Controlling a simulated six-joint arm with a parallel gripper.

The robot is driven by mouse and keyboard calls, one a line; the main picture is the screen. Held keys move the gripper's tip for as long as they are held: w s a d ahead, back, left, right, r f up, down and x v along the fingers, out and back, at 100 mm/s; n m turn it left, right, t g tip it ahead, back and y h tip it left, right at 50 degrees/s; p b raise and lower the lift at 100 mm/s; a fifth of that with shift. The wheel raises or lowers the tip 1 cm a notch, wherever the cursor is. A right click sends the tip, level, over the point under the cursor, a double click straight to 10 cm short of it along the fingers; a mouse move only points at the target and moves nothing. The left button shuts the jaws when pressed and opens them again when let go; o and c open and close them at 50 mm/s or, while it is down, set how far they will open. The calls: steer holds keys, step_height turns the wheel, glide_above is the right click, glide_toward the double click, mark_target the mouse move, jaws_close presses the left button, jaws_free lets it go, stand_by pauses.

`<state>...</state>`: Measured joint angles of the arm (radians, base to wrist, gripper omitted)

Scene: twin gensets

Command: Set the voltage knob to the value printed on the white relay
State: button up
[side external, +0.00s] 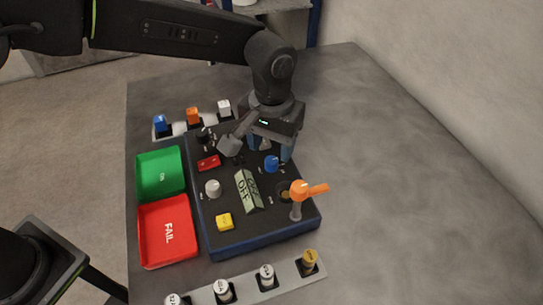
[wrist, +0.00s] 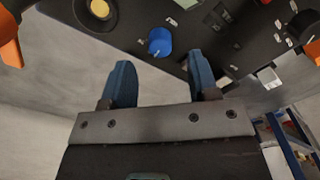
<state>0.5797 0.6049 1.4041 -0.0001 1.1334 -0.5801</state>
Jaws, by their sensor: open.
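My gripper (side external: 268,143) points down over the back right part of the dark control panel (side external: 232,232). In the wrist view my gripper (wrist: 162,75) has its two blue fingers apart with nothing between them. A blue knob (side external: 271,163) stands just in front of the fingers; in the wrist view the blue knob (wrist: 160,41) lies beyond the tips, untouched. A white-grey knob (side external: 212,188) sits at the panel's left. I cannot read which knob is voltage. The white relay (side external: 224,107) stands at the right end of the back row; its printed value is too small to read.
Blue (side external: 160,124) and orange (side external: 193,115) blocks share the back row. An orange handle (side external: 308,189) stands up at the panel's right. Green (side external: 161,173) and red (side external: 167,231) trays lie left. A front strip holds several cylinders. The table's right side is clear.

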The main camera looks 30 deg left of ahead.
mark_target(272, 160)
steer(key=shift+f, duration=2.15)
steer(key=c, duration=0.9)
